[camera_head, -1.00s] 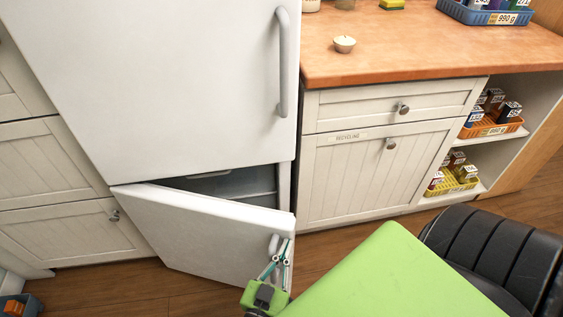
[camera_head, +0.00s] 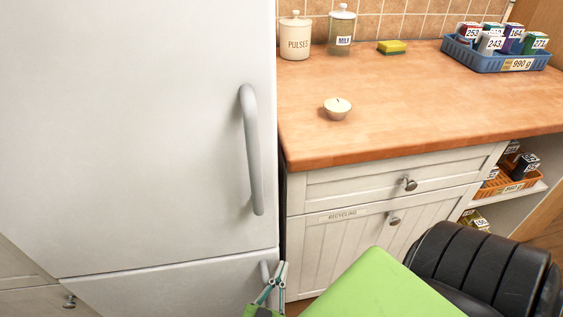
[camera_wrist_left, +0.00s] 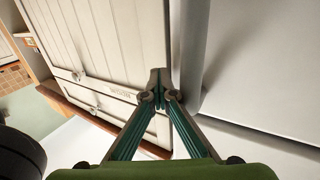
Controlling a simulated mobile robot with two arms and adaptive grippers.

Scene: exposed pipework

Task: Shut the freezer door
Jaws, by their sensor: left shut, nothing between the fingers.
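The white freezer door (camera_head: 175,287) is the lower door of the fridge, at the bottom left of the head view. Its top edge lies along the bottom of the upper fridge door (camera_head: 130,130), and no interior shows between them. Its lower part is out of frame. The short grey freezer handle (camera_head: 264,270) is near the door's right edge. My left gripper (camera_head: 282,268) is shut and empty, just right of that handle. In the left wrist view its fingertips (camera_wrist_left: 157,90) are close to the grey handle (camera_wrist_left: 190,50); contact is unclear. My right gripper is not in view.
A wooden counter (camera_head: 390,105) over white cabinets (camera_head: 360,240) stands right of the fridge. The cabinet front is close beside my left gripper.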

